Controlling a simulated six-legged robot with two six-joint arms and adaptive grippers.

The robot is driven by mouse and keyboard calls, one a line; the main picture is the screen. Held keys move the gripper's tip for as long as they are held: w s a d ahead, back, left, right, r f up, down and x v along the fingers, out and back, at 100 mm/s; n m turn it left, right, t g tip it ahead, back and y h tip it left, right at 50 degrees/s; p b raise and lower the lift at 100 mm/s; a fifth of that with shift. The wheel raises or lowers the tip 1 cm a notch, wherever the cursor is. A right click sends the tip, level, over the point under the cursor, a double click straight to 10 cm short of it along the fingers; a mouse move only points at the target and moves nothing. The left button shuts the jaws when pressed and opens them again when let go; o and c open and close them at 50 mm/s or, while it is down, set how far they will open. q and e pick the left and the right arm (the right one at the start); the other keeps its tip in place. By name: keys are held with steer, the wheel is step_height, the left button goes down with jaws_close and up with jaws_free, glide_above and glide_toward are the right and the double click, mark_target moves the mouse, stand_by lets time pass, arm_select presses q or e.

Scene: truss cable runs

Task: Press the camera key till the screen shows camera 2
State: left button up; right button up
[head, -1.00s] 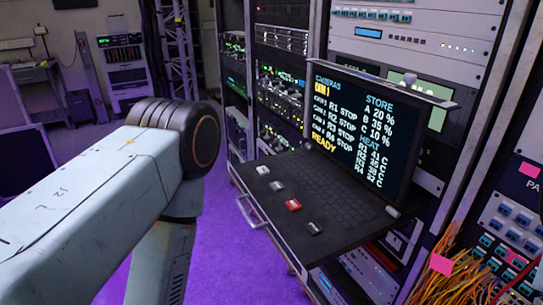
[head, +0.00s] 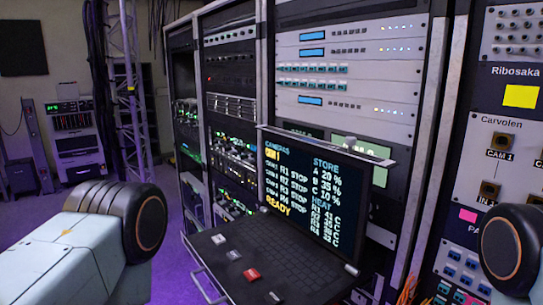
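The screen (head: 318,190) stands upright at the back of a pull-out console in the rack. It reads CAMERAS with CAM 1 highlighted at the top, a list of R1 to R4 STOP lines, READY, and STORE and HEAT columns. On the console's left strip are several keys: a pale key (head: 218,239), a grey key (head: 233,254), a red key (head: 252,274) and a dark key (head: 275,297). Their labels are too small to read. My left arm shows at lower left and my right arm at the right edge. Neither gripper is in view.
A keyboard (head: 290,262) fills the console beside the keys. A handle (head: 205,284) runs along the console's front edge. Tall equipment racks (head: 350,60) stand behind. A panel with CAM 1 and IN 1 sockets (head: 495,165) is at right. Purple floor shows at left.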

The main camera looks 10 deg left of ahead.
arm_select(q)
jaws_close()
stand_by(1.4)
